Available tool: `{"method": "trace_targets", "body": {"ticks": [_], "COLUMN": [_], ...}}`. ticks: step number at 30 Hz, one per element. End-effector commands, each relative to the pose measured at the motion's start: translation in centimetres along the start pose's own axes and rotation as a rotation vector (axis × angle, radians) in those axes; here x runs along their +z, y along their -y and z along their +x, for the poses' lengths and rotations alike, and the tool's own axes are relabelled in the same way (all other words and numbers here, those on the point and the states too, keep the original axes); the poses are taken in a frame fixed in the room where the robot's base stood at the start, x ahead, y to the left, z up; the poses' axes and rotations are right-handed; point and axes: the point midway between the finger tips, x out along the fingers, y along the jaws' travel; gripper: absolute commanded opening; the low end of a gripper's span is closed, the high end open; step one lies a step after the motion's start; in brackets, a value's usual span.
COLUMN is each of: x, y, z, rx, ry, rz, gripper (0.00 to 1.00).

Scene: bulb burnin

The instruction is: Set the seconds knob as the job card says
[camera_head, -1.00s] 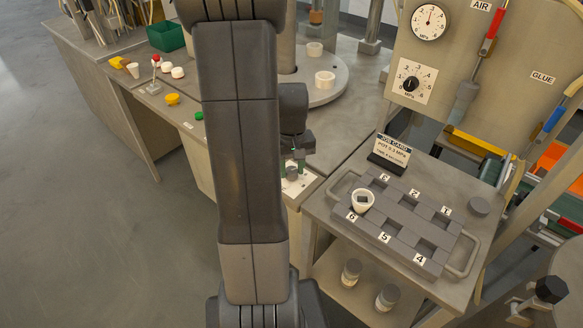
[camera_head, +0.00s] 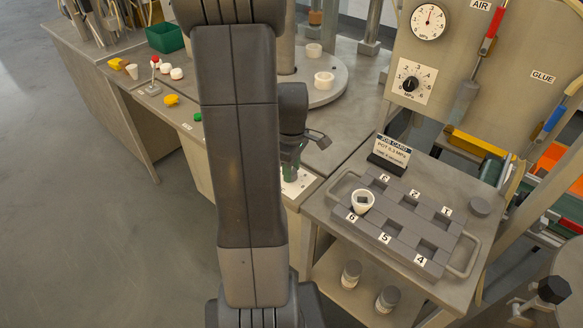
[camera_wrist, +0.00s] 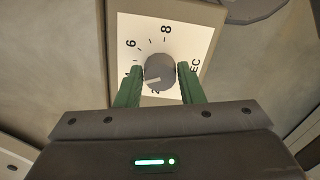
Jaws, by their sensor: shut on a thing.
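The seconds knob (camera_wrist: 158,70) is a small round grey knob on a white dial plate (camera_wrist: 175,32) in the wrist view. The dial's 6 and 8 show; lower figures are partly covered by the fingers. A pale line on the knob points to the lower left; its exact reading is unclear. My gripper (camera_wrist: 159,80) has its two green fingers on either side of the knob, shut on it. In the head view my gripper (camera_head: 290,170) is low over the white plate, partly behind my arm. The job card (camera_head: 391,151) stands upright; it reads POT 0.3 MPa, with a small blurred time line below.
A grey tray (camera_head: 459,254) with numbered pockets is right of the gripper; a white cup (camera_head: 362,201) sits near its label 6. A round turntable (camera_head: 335,89) is behind.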

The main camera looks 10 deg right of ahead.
Motion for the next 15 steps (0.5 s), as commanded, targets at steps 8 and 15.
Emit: {"method": "trace_targets", "body": {"ticks": [8,15], "x": [-0.02,-0.03], "y": [-0.08,-0.09], "z": [-0.07,-0.08], "rx": [0.002,0.003], "ry": [-0.001,-0.001], "rz": [-0.076,-0.089], "gripper": [0.12,0.12]}}
